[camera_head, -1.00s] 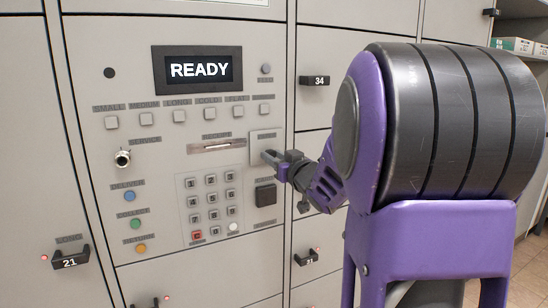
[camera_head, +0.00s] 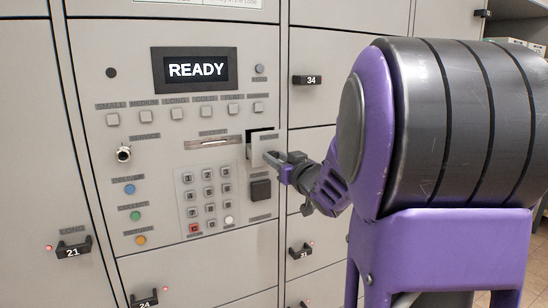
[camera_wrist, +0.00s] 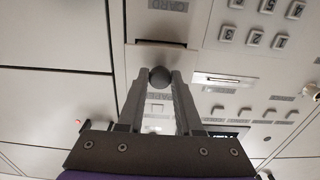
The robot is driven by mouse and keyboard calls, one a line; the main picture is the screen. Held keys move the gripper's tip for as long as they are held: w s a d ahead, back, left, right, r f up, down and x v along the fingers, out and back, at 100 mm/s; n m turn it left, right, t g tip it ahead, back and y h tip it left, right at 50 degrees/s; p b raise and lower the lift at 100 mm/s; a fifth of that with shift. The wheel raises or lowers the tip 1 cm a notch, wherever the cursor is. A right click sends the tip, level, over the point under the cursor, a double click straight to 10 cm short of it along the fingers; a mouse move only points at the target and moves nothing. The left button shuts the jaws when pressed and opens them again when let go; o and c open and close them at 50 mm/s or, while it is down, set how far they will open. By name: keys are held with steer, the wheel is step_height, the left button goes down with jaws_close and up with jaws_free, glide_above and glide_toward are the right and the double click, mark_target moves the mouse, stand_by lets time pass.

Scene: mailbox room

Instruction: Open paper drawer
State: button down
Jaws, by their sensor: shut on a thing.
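The paper drawer (camera_head: 257,151) is a small pale square front on the grey control panel, right of the receipt slot. It stands out a little from the panel, with a dark gap showing along its top. My gripper (camera_head: 273,157) is at the drawer front. In the wrist view, the fingers of my gripper (camera_wrist: 160,76) are closed on a round dark grey knob (camera_wrist: 160,75) on the drawer. The inside of the drawer is hardly visible.

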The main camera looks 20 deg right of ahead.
steer(key=shift+s+r, duration=0.15)
steer(key=shift+s, duration=1)
steer(key=c, duration=0.6)
jaws_free()
steer(key=shift+f, duration=0.2)
